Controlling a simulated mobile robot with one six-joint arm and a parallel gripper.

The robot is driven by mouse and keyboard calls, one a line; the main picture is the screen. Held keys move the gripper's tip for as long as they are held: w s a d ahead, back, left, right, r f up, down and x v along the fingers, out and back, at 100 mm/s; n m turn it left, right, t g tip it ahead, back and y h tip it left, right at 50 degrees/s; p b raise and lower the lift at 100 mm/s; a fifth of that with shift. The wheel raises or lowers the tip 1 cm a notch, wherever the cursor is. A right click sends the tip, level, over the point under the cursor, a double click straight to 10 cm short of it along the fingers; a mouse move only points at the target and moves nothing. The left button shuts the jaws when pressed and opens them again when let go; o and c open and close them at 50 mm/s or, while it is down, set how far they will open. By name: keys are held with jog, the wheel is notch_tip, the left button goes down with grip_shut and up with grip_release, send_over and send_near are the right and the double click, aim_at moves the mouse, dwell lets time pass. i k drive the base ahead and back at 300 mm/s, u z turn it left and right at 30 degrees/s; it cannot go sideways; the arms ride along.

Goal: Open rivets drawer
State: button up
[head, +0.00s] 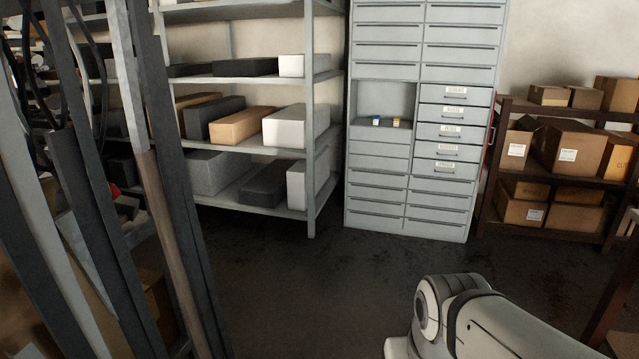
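A tall light-grey drawer cabinet (380,213) stands against the back wall, right of centre. In its right column, several labelled drawers with dark bar handles (451,131) are stacked one above another. All of them look shut. The label text is too small to read, so I cannot tell which one is the rivets drawer. To their left is an open niche (366,97) holding a small blue item (376,120) and a small yellow item (396,122). A white link of my arm shows at the bottom right, well in front of the cabinet. My gripper is not in view.
Grey shelving (311,150) with long boxes stands left of the cabinet. A dark rack (489,165) with cardboard boxes (570,147) stands to its right. Tall upright profiles (160,200) fill the left foreground. The dark floor (330,270) before the cabinet is clear.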

aim_at(473, 114)
jog(key=u, duration=0.05)
jog(key=i, duration=3.3)
jog(key=z, duration=0.5)
jog(key=i, duration=0.9)
jog(key=z, duration=0.15)
